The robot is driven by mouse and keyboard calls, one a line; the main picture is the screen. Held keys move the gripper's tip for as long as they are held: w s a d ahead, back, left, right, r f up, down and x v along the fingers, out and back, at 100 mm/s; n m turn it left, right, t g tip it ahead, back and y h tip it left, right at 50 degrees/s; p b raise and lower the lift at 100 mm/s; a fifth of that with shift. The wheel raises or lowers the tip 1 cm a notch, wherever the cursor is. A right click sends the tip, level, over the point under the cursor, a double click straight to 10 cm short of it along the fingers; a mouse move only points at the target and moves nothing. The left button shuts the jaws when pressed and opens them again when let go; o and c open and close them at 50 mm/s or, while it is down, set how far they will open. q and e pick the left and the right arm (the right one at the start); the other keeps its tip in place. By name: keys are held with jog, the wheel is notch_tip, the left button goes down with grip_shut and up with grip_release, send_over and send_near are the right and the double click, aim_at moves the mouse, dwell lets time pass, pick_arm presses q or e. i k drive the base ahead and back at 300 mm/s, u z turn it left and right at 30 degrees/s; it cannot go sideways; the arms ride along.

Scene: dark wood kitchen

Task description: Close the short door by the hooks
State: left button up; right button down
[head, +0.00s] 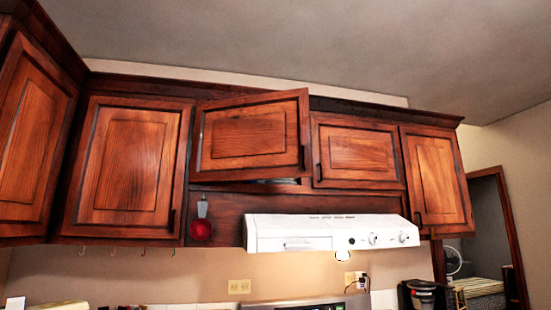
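The short cabinet door (248,137) sits in the upper row, left of centre and above the left end of the range hood. It stands partly open: its right edge, with a dark handle (302,157), swings out from the cabinet, and its left edge stays at the frame. A dark gap shows under it. Several small hooks (114,251) hang under the tall cabinet to its left. Neither of my grippers is in view.
A second short door (357,152) to the right is shut. Tall doors (130,166) and (437,178) flank the short ones. The white range hood (330,233) juts out below. A red round item (201,230) hangs at the hood's left. A coffee maker (424,297) stands lower right.

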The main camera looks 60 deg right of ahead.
aim_at(266, 136)
jog(key=u, duration=2.4)
jog(key=k, duration=2.1)
jog(key=z, duration=1.35)
